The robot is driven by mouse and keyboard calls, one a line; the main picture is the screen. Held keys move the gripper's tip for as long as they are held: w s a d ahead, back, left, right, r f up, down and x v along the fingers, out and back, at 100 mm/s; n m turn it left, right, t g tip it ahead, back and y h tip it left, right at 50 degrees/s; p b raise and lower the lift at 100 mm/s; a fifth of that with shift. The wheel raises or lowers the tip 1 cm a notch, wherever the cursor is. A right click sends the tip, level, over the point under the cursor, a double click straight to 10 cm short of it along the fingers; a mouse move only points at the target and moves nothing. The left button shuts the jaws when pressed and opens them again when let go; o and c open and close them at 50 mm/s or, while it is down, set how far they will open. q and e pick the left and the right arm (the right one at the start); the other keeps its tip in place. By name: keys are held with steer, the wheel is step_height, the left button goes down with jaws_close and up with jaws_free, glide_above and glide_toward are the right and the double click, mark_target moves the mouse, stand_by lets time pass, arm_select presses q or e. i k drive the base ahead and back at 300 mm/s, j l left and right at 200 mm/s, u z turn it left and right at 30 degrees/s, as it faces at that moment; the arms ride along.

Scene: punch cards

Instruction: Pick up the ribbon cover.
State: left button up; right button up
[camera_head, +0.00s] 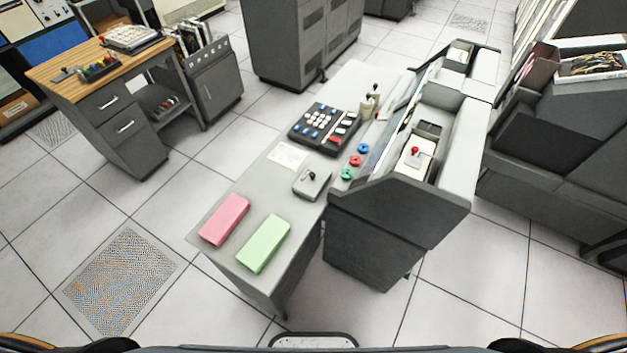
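A grey keypunch-like machine (395,215) with a light grey desk top (240,195) stands in the middle. I cannot tell for certain which part is the ribbon cover. One candidate is a pale plate with a red knob (414,152), set in the machine's upper bed. Another is a small grey block with a black knob (312,181), lying on the desk top. Neither of my grippers shows in the head view. Only parts of my own body appear along the bottom edge.
A pink block (224,219) and a green block (264,243) lie at the desk's near end. A black keyboard (324,127) and red, blue and green spools (356,160) lie farther back. A wooden-topped desk (95,67) stands left. Tiled floor is clear in front.

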mark_target(311, 183)
steer(key=z, duration=0.9)
steer(key=k+j+z, duration=0.1)
steer(key=k+j, duration=0.15)
steer(key=k, duration=0.15)
